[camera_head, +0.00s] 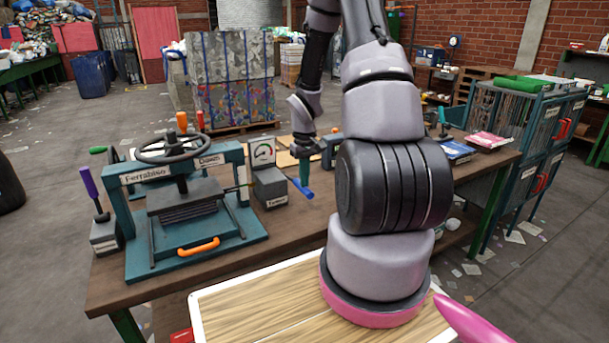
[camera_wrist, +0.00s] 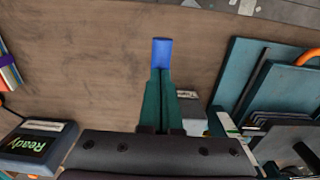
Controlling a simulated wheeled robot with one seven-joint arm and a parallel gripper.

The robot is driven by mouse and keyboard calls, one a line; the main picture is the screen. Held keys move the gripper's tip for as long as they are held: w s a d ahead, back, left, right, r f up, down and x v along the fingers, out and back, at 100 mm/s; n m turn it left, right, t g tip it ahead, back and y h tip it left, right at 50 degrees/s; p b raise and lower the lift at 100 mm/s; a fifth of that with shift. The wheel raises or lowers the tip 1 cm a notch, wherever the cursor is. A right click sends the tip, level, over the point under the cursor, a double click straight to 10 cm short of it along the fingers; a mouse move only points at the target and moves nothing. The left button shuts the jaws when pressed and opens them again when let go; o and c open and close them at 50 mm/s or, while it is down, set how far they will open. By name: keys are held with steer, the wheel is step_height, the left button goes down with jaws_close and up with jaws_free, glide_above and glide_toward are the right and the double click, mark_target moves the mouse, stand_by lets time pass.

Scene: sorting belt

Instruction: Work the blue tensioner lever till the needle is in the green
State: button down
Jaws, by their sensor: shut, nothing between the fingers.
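The blue tensioner lever (camera_head: 303,189) sticks out to the right of a grey box (camera_head: 270,187) on the bench. Its blue grip also shows in the wrist view (camera_wrist: 162,52), just beyond my fingertips. My gripper (camera_head: 304,180) is shut and empty, with its teal fingers pointing down at the lever. I cannot tell whether the fingertips touch it. The gauge (camera_head: 262,152) stands above the box, with a white face and some green on it; its needle is too small to read.
A teal press (camera_head: 190,195) with a handwheel (camera_head: 174,147) and an orange handle stands left of the lever. A purple-handled lever (camera_head: 91,187) is at the far left. A display marked Ready (camera_wrist: 40,145) shows in the wrist view. The bench (camera_head: 300,222) before the lever is clear.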

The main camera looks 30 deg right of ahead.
steer(key=shift+f, duration=1.75)
step_height(320, 180, up, 14)
stand_by(1.0)
stand_by(0.6)
steer(key=shift+f, duration=2.45)
